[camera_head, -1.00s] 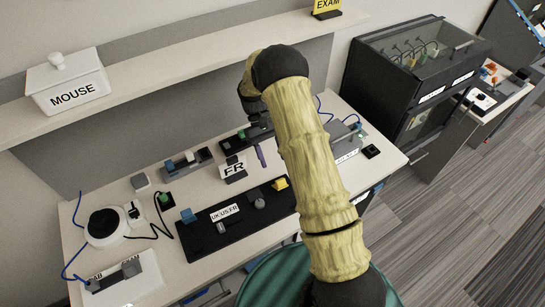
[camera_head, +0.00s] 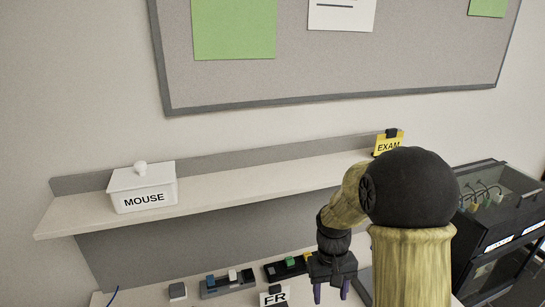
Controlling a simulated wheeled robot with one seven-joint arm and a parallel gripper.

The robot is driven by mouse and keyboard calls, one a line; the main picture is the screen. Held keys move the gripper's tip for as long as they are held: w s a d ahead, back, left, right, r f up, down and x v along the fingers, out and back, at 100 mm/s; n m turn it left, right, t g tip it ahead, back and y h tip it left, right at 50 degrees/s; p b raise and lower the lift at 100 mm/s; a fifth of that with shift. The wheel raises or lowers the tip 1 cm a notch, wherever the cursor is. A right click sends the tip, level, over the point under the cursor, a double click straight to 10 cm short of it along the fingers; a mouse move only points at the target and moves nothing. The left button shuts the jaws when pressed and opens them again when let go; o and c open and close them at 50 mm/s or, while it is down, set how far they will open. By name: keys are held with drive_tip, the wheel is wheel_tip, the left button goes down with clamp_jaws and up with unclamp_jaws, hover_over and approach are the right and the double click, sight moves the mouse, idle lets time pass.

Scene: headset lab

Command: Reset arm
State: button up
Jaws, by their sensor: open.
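My arm rises at the lower right of the head view and bends down at its black elbow. My gripper (camera_head: 331,292) hangs at the bottom of the picture, with its two purple-tipped fingers apart and nothing visible between them. It is over the back part of the table (camera_head: 150,297), just right of the FR sign (camera_head: 273,296). Most of the table lies below the picture's edge.
A shelf (camera_head: 240,189) on the wall carries a white MOUSE box (camera_head: 142,187) and a yellow EXAM sign (camera_head: 388,143). A pinboard (camera_head: 330,65) hangs above. Dark trays (camera_head: 229,288) with small blocks stand on the table. A black glass-topped cabinet (camera_head: 500,205) is at right.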

drive_tip(key=s+d+r+m+t, duration=0.1)
drive_tip(key=s+r+t, duration=0.3)
drive_tip(key=s, duration=0.5)
drive_tip(key=shift+s+r+t, duration=0.2)
drive_tip(key=shift+t, duration=0.1)
drive_tip(key=shift+w, duration=0.15)
